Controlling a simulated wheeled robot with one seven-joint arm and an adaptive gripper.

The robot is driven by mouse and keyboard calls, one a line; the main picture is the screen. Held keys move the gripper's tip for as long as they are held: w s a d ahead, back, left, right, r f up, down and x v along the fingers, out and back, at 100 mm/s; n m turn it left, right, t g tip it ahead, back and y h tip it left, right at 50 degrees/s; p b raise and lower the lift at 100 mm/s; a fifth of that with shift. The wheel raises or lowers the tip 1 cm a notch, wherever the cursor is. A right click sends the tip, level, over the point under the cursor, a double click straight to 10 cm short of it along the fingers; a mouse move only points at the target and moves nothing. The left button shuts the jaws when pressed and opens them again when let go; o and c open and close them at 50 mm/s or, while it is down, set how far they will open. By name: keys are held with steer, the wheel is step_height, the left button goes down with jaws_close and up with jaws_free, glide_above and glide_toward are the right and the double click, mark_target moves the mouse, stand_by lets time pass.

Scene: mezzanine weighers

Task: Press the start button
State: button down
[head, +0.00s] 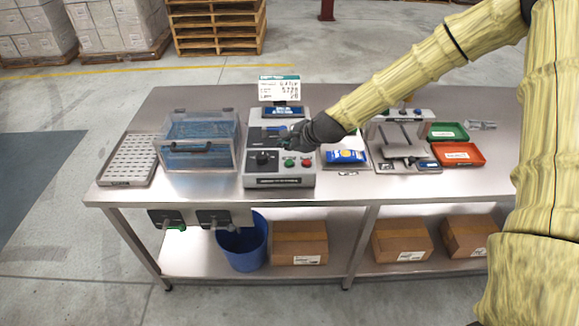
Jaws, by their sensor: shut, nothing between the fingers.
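The control box (279,182) is a grey unit on the steel table. Its front panel has a black knob (263,159), a green button (289,162) and a red button (306,163). I take the green one as the start button, but no label on it is readable. My gripper (287,145) is shut and empty. It shows just behind the green button, over the box. I cannot tell its height above the panel or whether it touches anything. It hides part of the box's upper surface.
A clear lidded case (199,158) and a perforated tray (128,168) stand left of the box. A blue-and-yellow packet (345,157), a scale-like device, a green tray (447,131) and a red tray (458,154) lie to the right. A display (280,90) rises behind.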

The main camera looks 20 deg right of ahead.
mark_target(287, 163)
steer(key=shift+f+b, duration=1.05)
steer(key=shift+f, duration=0.8)
steer(key=shift+f, duration=0.15)
steer(key=shift+f+b, duration=0.25)
steer(key=shift+b, duration=0.1)
steer(key=shift+f+b, duration=0.35)
steer(key=shift+f, duration=0.1)
stand_by(0.7)
steer(key=shift+r, duration=0.2)
steer(key=shift+r+p, duration=0.6)
steer(key=shift+r, duration=0.1)
steer(key=shift+r, duration=0.1)
steer(key=shift+r+p, duration=1.75)
steer(key=shift+r, duration=0.7)
